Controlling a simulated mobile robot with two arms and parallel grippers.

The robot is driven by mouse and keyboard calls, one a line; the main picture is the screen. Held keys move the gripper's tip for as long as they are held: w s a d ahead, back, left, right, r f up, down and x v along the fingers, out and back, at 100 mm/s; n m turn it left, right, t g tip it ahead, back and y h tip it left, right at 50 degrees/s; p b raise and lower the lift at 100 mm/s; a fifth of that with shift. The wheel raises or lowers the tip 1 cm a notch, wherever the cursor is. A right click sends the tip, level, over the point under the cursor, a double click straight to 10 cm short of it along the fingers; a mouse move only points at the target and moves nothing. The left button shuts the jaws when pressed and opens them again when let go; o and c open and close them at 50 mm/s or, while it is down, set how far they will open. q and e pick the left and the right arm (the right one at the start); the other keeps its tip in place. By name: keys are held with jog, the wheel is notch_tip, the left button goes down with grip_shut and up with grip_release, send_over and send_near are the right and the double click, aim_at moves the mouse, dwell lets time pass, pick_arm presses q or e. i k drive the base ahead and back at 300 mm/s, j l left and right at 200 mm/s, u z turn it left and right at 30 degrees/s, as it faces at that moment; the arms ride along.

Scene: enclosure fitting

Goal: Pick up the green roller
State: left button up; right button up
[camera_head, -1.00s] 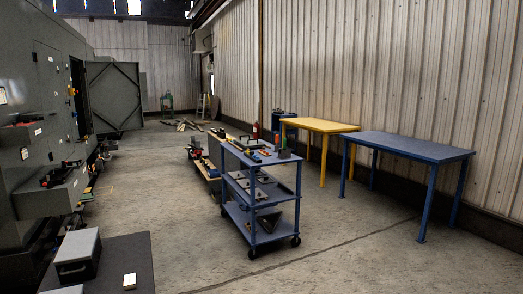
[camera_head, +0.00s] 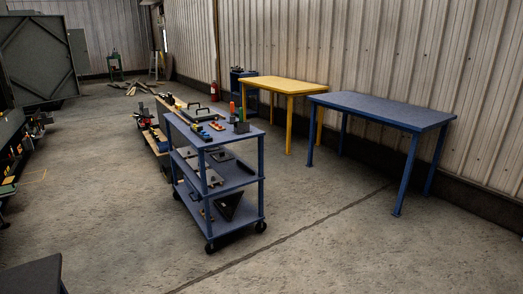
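A small green upright piece (camera_head: 240,115) stands near the back right of the blue cart's top shelf (camera_head: 212,139). It may be the green roller, but it is too small to be sure. An orange upright piece (camera_head: 232,108) stands just beside it, with a dark block (camera_head: 241,127) in front. Neither of my grippers is in view.
The cart's lower shelves hold grey and dark parts. A yellow table (camera_head: 285,82) and a blue table (camera_head: 380,108) stand bare along the right wall. The floor in front and right is clear.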

aim_at(241, 109)
jog(key=i, duration=2.65)
